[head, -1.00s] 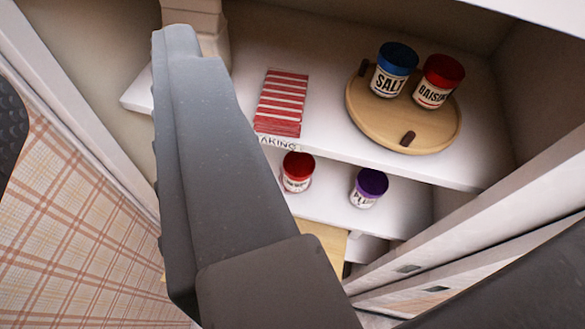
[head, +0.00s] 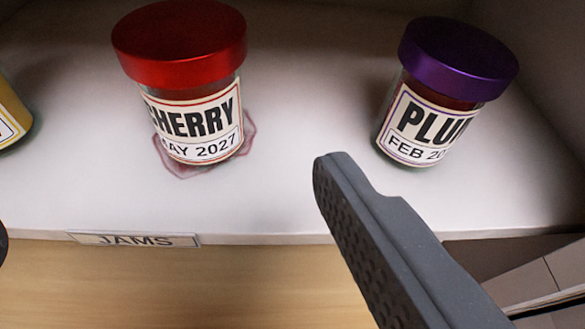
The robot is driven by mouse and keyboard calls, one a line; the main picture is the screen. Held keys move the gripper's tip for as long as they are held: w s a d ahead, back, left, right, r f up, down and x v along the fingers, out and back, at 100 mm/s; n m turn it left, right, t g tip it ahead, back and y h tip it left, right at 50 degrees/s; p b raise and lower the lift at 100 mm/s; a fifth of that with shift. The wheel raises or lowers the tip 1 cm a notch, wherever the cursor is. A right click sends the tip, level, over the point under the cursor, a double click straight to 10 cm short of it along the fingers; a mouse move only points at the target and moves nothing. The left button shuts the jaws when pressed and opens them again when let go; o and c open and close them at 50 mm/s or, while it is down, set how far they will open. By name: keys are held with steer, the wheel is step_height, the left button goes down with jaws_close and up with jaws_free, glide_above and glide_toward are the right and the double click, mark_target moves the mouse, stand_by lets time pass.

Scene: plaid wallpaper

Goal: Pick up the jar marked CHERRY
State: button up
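The jar marked CHERRY (head: 192,100) stands upright on the white shelf, with a red lid and a label whose first letter is partly cut off at the jar's curve. "MAY 2027" shows below the name. My gripper (head: 166,205) is open and empty, in front of the shelf. Its right finger reaches up between the cherry jar and the purple-lidded jar, without visible contact. Only a dark sliver of the other finger shows at the left edge.
A purple-lidded jar, its label reading "PLU" (head: 425,110), stands to the right. A reddish stain (head: 248,135) lies under the cherry jar. A JAMS tag (head: 134,240) marks the shelf's front edge.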

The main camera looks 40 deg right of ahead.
mark_target(179, 62)
steer(key=w+d+p, duration=0.1)
steer(key=w+p, duration=0.1)
steer(key=w+d+p, duration=0.1)
steer(key=w+p, duration=0.1)
steer(key=w, duration=0.1)
steer(key=w+d+f+p, duration=0.1)
steer(key=w+p, duration=0.1)
steer(key=shift+w+d, duration=0.25)
steer(key=shift+d, duration=0.15)
steer(key=shift+w+d+r, duration=0.15)
steer(key=shift+w+d, duration=0.05)
steer(key=shift+w, duration=0.4)
steer(key=shift+r+x, duration=0.2)
steer(key=shift+x, duration=1.1)
steer(key=shift+r+x, duration=0.2)
steer(key=shift+x, duration=1.1)
steer(key=shift+w+d, duration=0.1)
steer(key=c, duration=1.3)
